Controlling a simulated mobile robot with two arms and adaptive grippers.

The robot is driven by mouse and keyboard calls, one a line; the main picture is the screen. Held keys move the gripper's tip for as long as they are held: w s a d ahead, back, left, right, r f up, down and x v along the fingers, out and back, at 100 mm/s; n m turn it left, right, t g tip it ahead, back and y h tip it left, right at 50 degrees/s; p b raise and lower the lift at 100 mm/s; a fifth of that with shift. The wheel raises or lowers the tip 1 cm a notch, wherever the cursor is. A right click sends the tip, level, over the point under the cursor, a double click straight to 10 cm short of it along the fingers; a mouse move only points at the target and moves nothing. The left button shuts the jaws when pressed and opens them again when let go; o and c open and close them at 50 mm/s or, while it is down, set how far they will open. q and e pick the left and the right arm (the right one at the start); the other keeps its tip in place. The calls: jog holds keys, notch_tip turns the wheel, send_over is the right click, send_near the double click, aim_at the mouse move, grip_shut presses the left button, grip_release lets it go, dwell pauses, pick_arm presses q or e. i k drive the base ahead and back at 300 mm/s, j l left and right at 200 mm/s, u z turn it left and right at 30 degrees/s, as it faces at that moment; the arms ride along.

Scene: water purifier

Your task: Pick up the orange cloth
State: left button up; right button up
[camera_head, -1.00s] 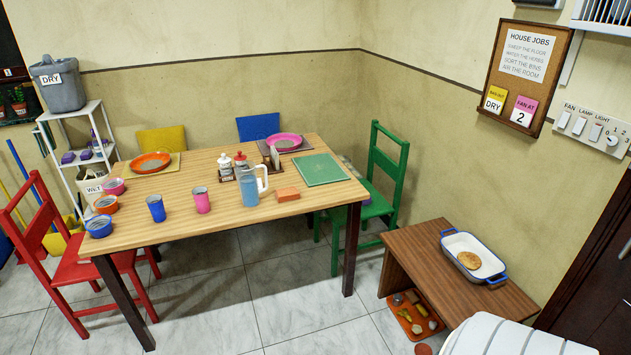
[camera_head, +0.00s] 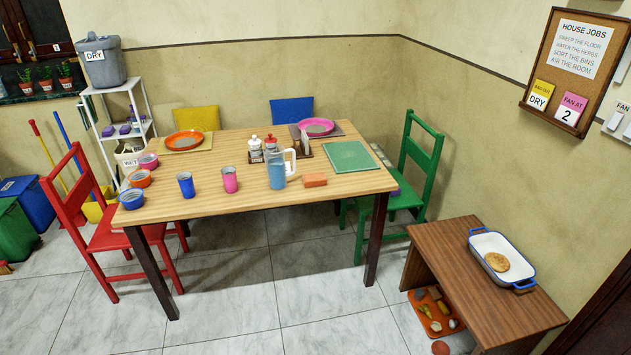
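A small flat orange piece (camera_head: 315,180), which looks like the folded orange cloth, lies on the wooden dining table (camera_head: 240,195) near its front right side. It lies to the right of the clear blue pitcher (camera_head: 276,172) and in front of the green board (camera_head: 348,156). It is too small to tell its fabric. Neither of my grippers is in view.
A blue cup (camera_head: 186,184) and a pink cup (camera_head: 230,180) stand left of the pitcher. A red chair (camera_head: 110,232) is at the table's left, a green chair (camera_head: 412,168) at its right. A low brown bench (camera_head: 478,290) holds a white dish (camera_head: 482,240). The front floor is open.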

aim_at(317, 179)
jog(key=z, duration=0.4)
jog(key=i+j+z, duration=0.5)
jog(key=j, duration=0.2)
jog(key=i+j+z, duration=0.1)
jog(key=j+z, duration=0.2)
